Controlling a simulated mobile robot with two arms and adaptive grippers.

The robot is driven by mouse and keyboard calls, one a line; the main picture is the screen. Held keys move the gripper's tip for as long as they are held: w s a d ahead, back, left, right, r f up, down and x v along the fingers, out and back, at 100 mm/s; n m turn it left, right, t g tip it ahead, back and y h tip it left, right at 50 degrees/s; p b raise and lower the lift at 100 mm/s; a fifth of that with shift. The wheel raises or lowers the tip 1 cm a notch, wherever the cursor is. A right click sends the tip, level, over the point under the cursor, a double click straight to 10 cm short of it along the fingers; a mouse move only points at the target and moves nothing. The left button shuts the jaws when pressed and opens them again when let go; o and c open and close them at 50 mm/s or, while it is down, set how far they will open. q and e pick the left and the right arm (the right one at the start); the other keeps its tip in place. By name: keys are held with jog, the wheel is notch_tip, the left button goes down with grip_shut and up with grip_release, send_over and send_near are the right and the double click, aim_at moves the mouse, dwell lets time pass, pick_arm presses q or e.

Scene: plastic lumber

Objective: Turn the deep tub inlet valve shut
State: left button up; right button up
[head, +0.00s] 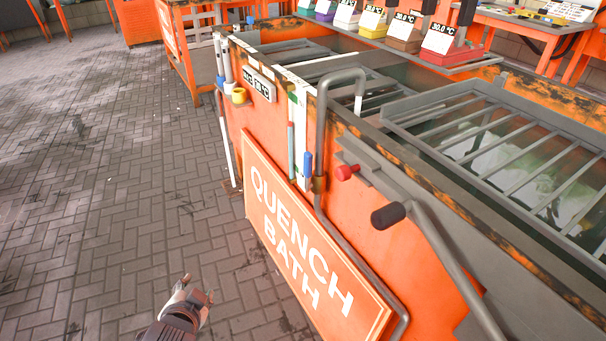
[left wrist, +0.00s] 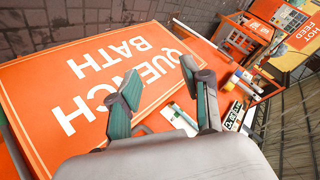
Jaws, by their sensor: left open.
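The orange tub (head: 350,215) carries a "QUENCH BATH" sign (head: 300,240). A grey pipe (head: 321,125) bends over its rim and runs down the outer wall. A blue lever handle (head: 308,163) stands roughly upright beside this pipe, at a brass valve body (head: 319,184). It looks like the inlet valve, but no label confirms this. My left gripper (head: 199,287) is open and empty, low over the paving, left of the sign and apart from the valve. In the left wrist view its two fingers (left wrist: 160,70) are spread in front of the sign (left wrist: 95,85). My right gripper is not in view.
A red knob (head: 346,172) and a dark-gripped lever (head: 388,216) stick out right of the pipe. A yellow fitting (head: 239,95) and a temperature display (head: 259,83) are farther along the wall. Metal racks (head: 520,160) span the tub. The paving (head: 110,190) at left is clear.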

aim_at(305, 164)
pick_arm(q)
jog(key=w+d+r+m+t+h, duration=0.2)
jog(key=w+r+m+t+h, duration=0.3)
jog(key=w+r+m+t, duration=0.8)
jog(key=w+d+r+m+g+h, duration=0.1)
jog(key=w+d+m+g+h, duration=0.3)
jog(key=m, duration=0.5)
jog(key=w+d+m+g+h, duration=0.4)
jog(key=d+m, duration=0.3)
jog(key=m, duration=0.2)
jog(key=w+d+r+m+g+h+b, duration=0.1)
jog(key=w+d+m+g+h, duration=0.2)
jog(key=d+m, duration=0.3)
jog(key=shift+w+d+r+m+g+h, duration=0.2)
jog(key=shift+m+g+h, duration=0.15)
jog(key=shift+m, duration=0.65)
jog(key=shift+w+d+r+m+g+h, duration=0.2)
jog(key=shift+m+g, duration=0.25)
jog(key=shift+m, duration=0.55)
jog(key=shift+w+d+f, duration=0.1)
jog(key=shift+w+d, duration=0.2)
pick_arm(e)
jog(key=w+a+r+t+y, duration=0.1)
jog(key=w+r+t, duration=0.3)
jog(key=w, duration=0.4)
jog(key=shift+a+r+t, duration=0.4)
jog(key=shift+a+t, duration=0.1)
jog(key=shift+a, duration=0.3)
pick_arm(q)
grip_shut()
